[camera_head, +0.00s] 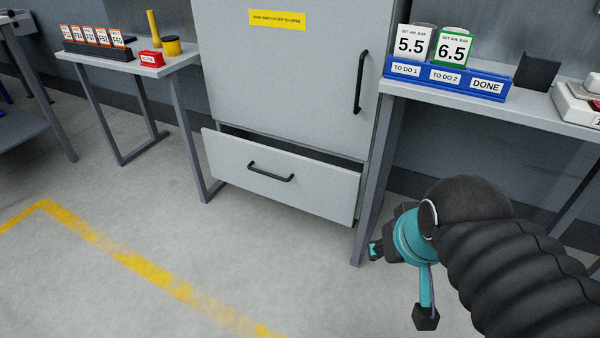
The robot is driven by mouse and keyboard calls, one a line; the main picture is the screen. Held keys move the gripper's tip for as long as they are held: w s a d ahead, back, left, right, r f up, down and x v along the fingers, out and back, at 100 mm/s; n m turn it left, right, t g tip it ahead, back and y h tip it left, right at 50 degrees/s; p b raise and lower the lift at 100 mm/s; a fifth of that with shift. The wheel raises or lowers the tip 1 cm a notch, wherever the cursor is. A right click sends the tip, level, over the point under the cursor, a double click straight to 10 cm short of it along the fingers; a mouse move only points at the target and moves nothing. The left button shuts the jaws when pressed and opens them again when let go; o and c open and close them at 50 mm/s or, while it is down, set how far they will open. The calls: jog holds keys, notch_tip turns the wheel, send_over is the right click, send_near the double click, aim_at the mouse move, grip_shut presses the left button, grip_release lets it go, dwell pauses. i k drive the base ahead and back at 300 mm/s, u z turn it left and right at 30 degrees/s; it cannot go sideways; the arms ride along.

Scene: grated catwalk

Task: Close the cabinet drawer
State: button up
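The grey cabinet (285,75) stands in the middle of the view, with a yellow label (277,19) and a tall black handle on its door. Below the door, the cabinet drawer (232,169) is pulled out, with a dark gap showing above its front panel. Its black bar handle (271,173) is on the panel's middle. My gripper (398,284) is at lower right, in front of the right table's leg and apart from the drawer. Its teal fingers are spread wide with dark tips, and nothing shows between them.
A right table (535,113) bears a blue card holder (447,82) and other items; its leg stands close to the drawer's right end. A left table (172,64) bears a red box and yellow items. Grey floor with a yellow line (135,262) is clear before the drawer.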

aim_at(328, 186)
jog(key=z, duration=0.4)
jog(key=i, duration=0.9)
jog(key=u, duration=2.3)
